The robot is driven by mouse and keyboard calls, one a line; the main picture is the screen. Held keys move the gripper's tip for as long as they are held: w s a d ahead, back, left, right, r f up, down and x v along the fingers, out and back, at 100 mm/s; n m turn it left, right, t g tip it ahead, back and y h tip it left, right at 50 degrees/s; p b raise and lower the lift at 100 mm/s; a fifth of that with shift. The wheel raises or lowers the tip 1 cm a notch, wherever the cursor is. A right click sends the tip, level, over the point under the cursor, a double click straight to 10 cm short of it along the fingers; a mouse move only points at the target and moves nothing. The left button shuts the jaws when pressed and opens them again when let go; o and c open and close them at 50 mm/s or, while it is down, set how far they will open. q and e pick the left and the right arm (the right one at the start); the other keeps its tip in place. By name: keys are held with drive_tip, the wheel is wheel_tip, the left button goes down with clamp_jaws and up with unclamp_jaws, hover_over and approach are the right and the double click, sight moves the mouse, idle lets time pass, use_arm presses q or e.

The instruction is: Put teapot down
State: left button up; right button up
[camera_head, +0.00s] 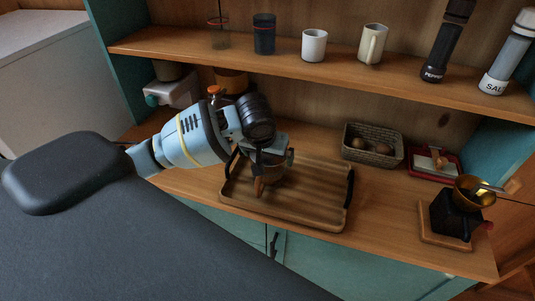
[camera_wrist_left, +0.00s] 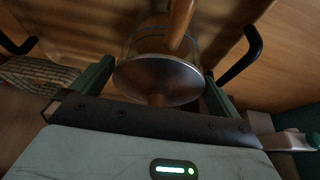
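The teapot (camera_wrist_left: 160,80) shows in the left wrist view as a glass vessel with a round metal lid and wooden parts. In the head view only part of it shows, with a brown wooden handle (camera_head: 260,187) below my left gripper (camera_head: 268,160). My left gripper's fingers (camera_wrist_left: 157,90) lie on both sides of the teapot's top and appear closed on it. The teapot is over the wooden tray (camera_head: 310,205), which has black handles. Whether its base touches the tray is hidden. My right gripper is not in view.
A basket (camera_head: 372,146) with round items stands behind the tray to the right. A red tray (camera_head: 434,163) and a black grinder with a brass bowl (camera_head: 474,191) are farther right. A shelf (camera_head: 330,75) with cups and salt and pepper mills hangs above. The tray's right half is clear.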

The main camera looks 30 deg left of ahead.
use_arm(q)
drive_tip(key=v, duration=1.2)
